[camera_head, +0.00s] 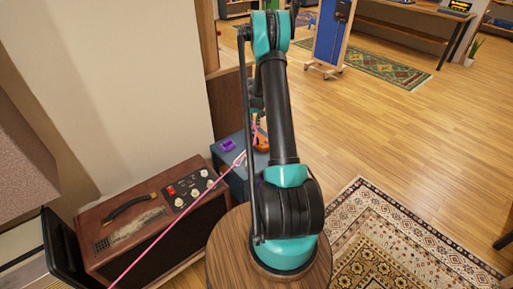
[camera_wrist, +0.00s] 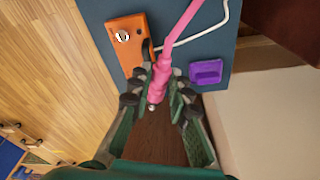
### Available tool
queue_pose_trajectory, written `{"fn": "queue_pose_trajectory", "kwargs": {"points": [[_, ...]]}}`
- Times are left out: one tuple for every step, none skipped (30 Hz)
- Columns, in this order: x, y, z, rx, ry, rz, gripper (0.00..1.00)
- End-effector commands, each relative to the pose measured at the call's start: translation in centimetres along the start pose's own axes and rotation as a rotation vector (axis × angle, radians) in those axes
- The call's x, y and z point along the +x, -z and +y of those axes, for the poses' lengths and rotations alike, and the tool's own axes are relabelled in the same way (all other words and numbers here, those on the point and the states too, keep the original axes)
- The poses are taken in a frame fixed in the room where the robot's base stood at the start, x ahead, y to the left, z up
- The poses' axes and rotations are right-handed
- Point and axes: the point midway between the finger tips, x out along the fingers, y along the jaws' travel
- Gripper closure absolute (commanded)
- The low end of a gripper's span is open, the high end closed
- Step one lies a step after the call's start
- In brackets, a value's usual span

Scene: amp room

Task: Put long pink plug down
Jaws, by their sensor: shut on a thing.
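The long pink plug (camera_wrist: 158,82) sits between the fingers of my gripper (camera_wrist: 155,92) in the wrist view, and the gripper is shut on it. Its metal tip points toward the palm, and its pink cable leads away to the top of the picture. The plug appears above a dark blue surface (camera_wrist: 215,38); whether it touches anything is not clear. In the head view the pink cable (camera_head: 165,235) runs from the bottom left toward the blue box (camera_head: 236,185). My arm mostly hides the gripper there.
An orange device (camera_wrist: 128,38) and a purple block (camera_wrist: 206,72) lie on the blue surface, with a white cable (camera_wrist: 200,32) near them. A brown amplifier (camera_head: 150,220) stands left of the blue box. A patterned rug (camera_head: 395,245) and open wooden floor lie to the right.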

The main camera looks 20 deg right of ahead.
Motion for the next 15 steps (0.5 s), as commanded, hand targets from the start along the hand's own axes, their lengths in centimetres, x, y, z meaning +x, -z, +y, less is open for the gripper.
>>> {"fn": "queue_pose_trajectory", "kwargs": {"points": [[1.1,-0.2,0.0,0.0,0.0,0.0,1.0],[1.8,-0.3,0.0,0.0,0.0,0.0,1.0],[2.8,-0.4,0.0,0.0,0.0,0.0,1.0],[3.5,-0.5,0.0,0.0,0.0,0.0,1.0],[4.2,-0.7,0.0,0.0,0.0,0.0,1.0],[5.2,-0.8,-0.1,0.0,0.0,0.0,1.0],[5.9,-0.9,-0.1,0.0,0.0,0.0,1.0],[6.7,-1.0,-0.1,0.0,0.0,0.0,1.0],[7.6,-1.2,-0.1,0.0,0.0,0.0,1.0],[8.3,-1.3,-0.1,0.0,0.0,0.0,1.0],[9.1,-1.4,-0.1,0.0,0.0,0.0,1.0],[10.0,-1.6,-0.1,0.0,0.0,0.0,1.0],[10.7,-1.7,-0.1,0.0,0.0,0.0,1.0],[11.3,-1.8,-0.1,0.0,0.0,0.0,1.0],[12.0,-1.9,-0.1,0.0,0.0,0.0,1.0]]}}
